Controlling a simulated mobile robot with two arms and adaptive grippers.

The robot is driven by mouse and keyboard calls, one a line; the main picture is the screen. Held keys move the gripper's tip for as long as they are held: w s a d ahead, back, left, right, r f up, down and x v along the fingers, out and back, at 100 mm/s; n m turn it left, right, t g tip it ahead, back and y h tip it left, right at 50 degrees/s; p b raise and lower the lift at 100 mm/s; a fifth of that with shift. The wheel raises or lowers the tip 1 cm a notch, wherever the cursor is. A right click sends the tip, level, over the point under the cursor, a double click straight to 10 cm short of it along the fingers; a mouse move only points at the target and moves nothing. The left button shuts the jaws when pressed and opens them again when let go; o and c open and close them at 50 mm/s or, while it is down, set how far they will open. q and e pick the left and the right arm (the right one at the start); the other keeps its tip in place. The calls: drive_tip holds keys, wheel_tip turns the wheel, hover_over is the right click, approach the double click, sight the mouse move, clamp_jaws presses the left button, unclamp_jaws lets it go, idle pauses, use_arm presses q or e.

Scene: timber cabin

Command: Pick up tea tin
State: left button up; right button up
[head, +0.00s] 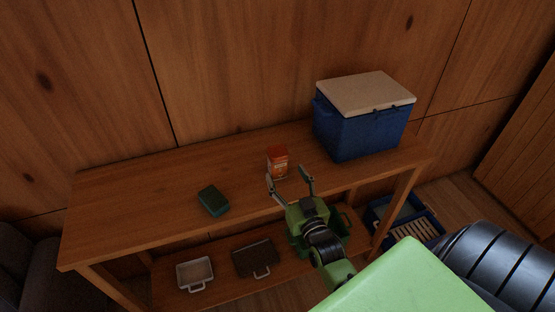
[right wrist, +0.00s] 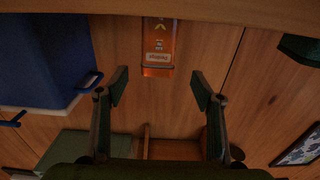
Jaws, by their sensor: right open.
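The tea tin, a small orange-red tin with a pale label (head: 277,162), stands on the wooden table's top near its middle. In the right wrist view the tin (right wrist: 158,45) appears upside down, centred just beyond my fingertips. My right gripper (head: 289,179) is open and empty, its two fingers spread at the table's front side and pointing toward the tin. In the right wrist view the gripper (right wrist: 160,86) has a clear gap between its fingers, and the tin lies ahead of that gap. My left gripper is not in view.
A blue cooler with a pale lid (head: 360,125) stands right of the tin. A dark green block (head: 213,201) lies left of it. A blue crate (head: 404,222) is on the floor.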

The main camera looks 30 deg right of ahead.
sight(281, 163)
drive_tip(key=x, duration=0.3)
drive_tip(key=shift+w+d, duration=0.1)
drive_tip(key=shift+w, duration=0.3)
drive_tip(key=shift+w+d+p, duration=0.1)
drive_tip(key=shift+w+p, duration=0.3)
drive_tip(key=p+x, duration=0.1)
drive_tip(key=x, duration=0.3)
drive_tip(key=shift+w+d+f, duration=0.1)
drive_tip(key=shift+w+d, duration=0.1)
drive_tip(key=c, duration=1.4)
